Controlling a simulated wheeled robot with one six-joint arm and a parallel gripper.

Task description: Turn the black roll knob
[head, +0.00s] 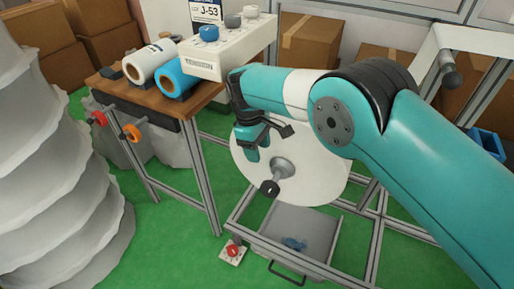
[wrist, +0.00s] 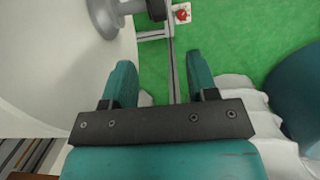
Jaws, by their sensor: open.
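The black roll knob (head: 270,187) sits at the end of a grey hub and shaft (head: 282,169) on the front of a large white roll (head: 320,180). In the wrist view the knob (wrist: 157,9) shows at the top edge, partly cut off. The grey hub (wrist: 104,17) is left of it, on the pale roll face. My gripper (head: 254,145) is above and a little left of the knob, apart from it. The wrist view shows two teal fingers (wrist: 158,75) spread apart with nothing held between them.
A wooden table (head: 118,94) with white and blue rolls stands at left, with red and orange knobs (head: 131,132) on its side. A white tension box (head: 230,48) has several dials. A grey drawer (head: 300,225) and a red button (head: 233,250) sit below the roll.

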